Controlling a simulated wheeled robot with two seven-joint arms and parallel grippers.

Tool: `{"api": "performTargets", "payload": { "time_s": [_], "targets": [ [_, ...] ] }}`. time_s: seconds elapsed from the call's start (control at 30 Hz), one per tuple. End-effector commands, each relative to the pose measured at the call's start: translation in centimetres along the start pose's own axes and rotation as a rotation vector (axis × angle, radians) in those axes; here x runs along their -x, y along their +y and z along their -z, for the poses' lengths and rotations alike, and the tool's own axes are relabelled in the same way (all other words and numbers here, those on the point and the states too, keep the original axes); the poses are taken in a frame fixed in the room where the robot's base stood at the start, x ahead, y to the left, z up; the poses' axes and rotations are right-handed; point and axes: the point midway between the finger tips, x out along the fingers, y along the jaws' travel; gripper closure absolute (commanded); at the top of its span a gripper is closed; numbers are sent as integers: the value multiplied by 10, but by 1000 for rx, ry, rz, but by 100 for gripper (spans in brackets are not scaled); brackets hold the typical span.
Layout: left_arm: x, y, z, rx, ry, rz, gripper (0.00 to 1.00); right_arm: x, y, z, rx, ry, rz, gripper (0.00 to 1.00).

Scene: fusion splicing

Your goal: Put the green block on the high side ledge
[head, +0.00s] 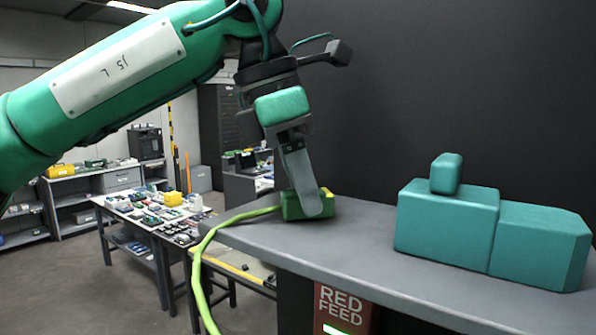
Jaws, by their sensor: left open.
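The green block (292,208), a small yellow-green piece, rests on the grey ledge (350,245) near its far left corner. A light-green cable meets its left side. My left gripper (312,203) points down at the block, with its jaws open. One pale finger covers the middle of the block's near face; the other finger is hidden, so I cannot tell whether the jaws touch it. My right gripper is not in view.
Teal blocks (446,222) stand on the ledge's right part, a small one (446,174) on top. The light-green cable (205,250) hangs over the ledge's left edge. A dark wall rises behind. A red sign (341,308) is below. Cluttered tables (150,215) stand further back.

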Motion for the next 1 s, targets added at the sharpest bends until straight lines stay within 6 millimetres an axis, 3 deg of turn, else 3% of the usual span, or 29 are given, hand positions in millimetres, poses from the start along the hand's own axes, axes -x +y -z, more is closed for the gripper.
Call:
{"api": "performTargets", "payload": {
  "time_s": [0.17, 0.5, 0.7, 1.0],
  "targets": [
    [11, 0, -1, 1, -1, -2, 46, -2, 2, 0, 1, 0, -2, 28],
    [79, 0, -2, 0, -2, -1, 46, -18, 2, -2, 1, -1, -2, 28],
    [109, 0, -2, 0, -1, -1, 46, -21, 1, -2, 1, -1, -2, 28],
    [123, 0, -1, 0, 0, 1, 46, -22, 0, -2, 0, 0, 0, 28]
  ]
}}
